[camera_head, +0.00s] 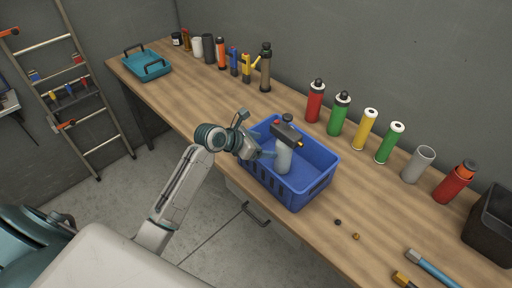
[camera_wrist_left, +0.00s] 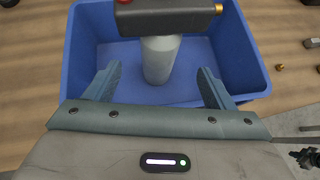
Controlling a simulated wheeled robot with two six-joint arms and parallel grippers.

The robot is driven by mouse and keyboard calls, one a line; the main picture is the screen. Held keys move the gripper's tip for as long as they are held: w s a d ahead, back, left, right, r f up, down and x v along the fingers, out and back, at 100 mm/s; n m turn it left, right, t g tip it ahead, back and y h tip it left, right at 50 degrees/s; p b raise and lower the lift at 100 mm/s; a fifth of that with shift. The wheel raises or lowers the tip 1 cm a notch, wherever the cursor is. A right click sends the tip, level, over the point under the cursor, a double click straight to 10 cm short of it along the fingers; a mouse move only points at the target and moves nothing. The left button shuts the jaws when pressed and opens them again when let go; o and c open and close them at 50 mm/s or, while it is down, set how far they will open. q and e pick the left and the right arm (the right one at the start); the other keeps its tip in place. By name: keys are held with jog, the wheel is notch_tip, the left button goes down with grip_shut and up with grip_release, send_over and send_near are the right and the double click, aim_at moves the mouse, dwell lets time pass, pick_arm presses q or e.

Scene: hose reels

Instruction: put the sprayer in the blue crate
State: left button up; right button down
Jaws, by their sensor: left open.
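The sprayer (camera_head: 284,154) has a pale grey bottle and a dark head with a brass nozzle and a red button. It stands upright inside the blue crate (camera_head: 299,197) on the workbench. The sprayer also shows in the left wrist view (camera_wrist_left: 160,58), with the blue crate (camera_wrist_left: 75,50) around it. My left gripper (camera_head: 268,154) is at the crate's near left side, with its fingers over the crate. In the left wrist view its fingers (camera_wrist_left: 158,88) are apart, one on each side of the bottle and clear of it. My right gripper is not in view.
Several spray cans and bottles line the back of the wooden bench (camera_head: 210,108). A teal tray (camera_head: 152,73) stands at the far left. A black bin (camera_head: 490,225) is at the right. Small dark and brass fittings (camera_head: 356,236) lie right of the crate.

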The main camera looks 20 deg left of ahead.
pick_arm(q)
jog(key=shift+v, duration=1.35)
